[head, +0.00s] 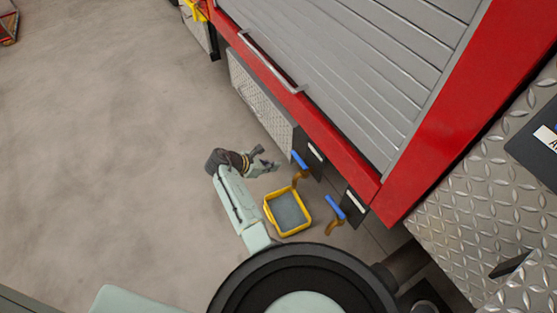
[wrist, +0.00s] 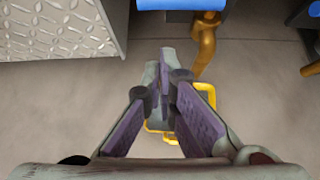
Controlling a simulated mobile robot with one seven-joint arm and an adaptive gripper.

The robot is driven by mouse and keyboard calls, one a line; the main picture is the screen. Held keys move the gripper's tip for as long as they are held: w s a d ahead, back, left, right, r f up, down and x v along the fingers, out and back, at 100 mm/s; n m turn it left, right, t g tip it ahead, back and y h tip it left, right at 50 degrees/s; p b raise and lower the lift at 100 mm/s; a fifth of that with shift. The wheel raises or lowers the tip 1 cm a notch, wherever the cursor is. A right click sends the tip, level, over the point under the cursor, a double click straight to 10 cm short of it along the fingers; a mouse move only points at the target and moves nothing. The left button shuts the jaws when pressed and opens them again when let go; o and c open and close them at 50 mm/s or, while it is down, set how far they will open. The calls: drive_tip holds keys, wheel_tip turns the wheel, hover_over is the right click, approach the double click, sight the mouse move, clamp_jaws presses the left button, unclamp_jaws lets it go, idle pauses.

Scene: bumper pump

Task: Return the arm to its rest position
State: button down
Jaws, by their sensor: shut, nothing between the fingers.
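My arm reaches forward over the floor from the bottom of the head view and bends at a dark wrist. My gripper (head: 268,165) points right, towards the lower side of a red truck (head: 345,160). It is close to the blue-handled valve on the left (head: 300,160); I cannot tell the exact gap. In the wrist view my gripper (wrist: 165,62) has its purple-padded fingers together at the tips, with nothing held. A yellow-rimmed tray (head: 271,219) with a grey inside is below and right of the gripper; the fingers partly hide it in the wrist view (wrist: 212,95).
A second blue-handled valve (head: 335,207) with a yellow-brown pipe is to the right of the first. A diamond-plate box (head: 258,100) lies along the truck, beyond the gripper. The grey floor (head: 100,130) on the left is widely clear.

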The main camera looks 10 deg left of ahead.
drive_tip(key=v, duration=0.8)
drive_tip(key=shift+d, duration=0.1)
